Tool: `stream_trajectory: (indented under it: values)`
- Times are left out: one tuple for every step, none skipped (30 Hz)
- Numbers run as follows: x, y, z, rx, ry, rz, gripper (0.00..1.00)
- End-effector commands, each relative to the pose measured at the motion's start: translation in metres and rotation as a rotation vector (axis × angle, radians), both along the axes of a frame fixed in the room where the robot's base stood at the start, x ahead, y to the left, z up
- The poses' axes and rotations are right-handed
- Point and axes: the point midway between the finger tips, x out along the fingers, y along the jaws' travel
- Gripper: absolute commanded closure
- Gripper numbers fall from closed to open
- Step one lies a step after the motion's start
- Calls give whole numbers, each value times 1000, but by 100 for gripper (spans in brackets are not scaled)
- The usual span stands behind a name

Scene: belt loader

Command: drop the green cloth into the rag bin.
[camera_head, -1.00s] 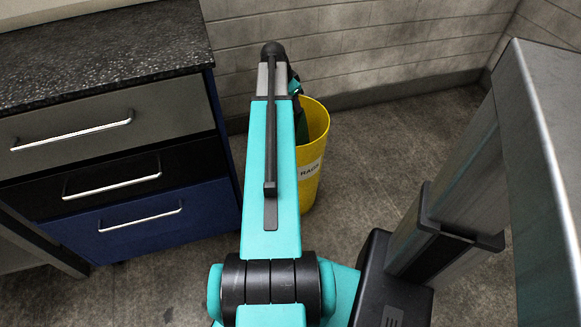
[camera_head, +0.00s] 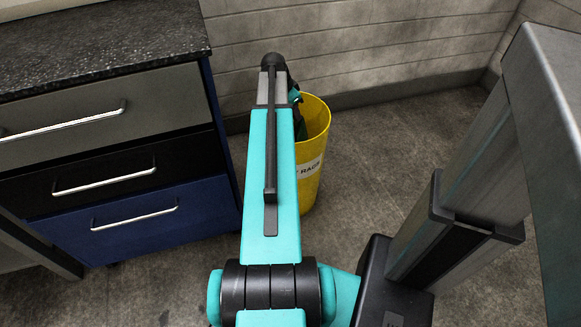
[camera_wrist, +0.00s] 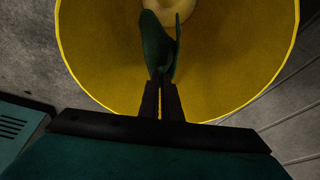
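The yellow rag bin (camera_head: 315,135) stands on the floor beside the drawer cabinet, with a white label on its side, partly hidden behind my arm. In the wrist view its round opening (camera_wrist: 95,65) fills most of the picture. My gripper (camera_wrist: 161,88) points into this opening, its two dark fingers close together on the green cloth (camera_wrist: 155,42). The cloth hangs from the fingertips over the bin's inside and looks clear of the wall. In the head view my arm hides the gripper's fingers and most of the cloth.
A cabinet (camera_head: 110,140) with a dark speckled top and grey, black and blue drawers stands left of the bin. A block wall (camera_head: 400,40) runs behind. The floor (camera_head: 385,160) right of the bin is clear. A pale patch (camera_wrist: 168,12) shows inside the bin.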

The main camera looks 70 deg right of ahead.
Motion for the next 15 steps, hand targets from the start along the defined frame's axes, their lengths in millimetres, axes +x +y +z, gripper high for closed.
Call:
stream_trajectory:
  values:
    - [0, 0, 0, 0, 0, 0, 100]
    - [0, 0, 0, 0, 0, 0, 100]
    - [0, 0, 0, 0, 0, 0, 100]
    - [0, 0, 0, 0, 0, 0, 100]
    - [0, 0, 0, 0, 0, 0, 100]
    - [0, 0, 0, 0, 0, 0, 100]
    - [0, 0, 0, 0, 0, 0, 100]
    - [0, 0, 0, 0, 0, 0, 93]
    - [0, 0, 0, 0, 0, 0, 86]
    - [0, 0, 0, 0, 0, 0, 81]
    - [0, 0, 0, 0, 0, 0, 76]
    - [0, 0, 0, 0, 0, 0, 74]
    - [0, 0, 0, 0, 0, 0, 74]
    - [0, 0, 0, 0, 0, 0, 74]
    - [0, 0, 0, 0, 0, 0, 74]
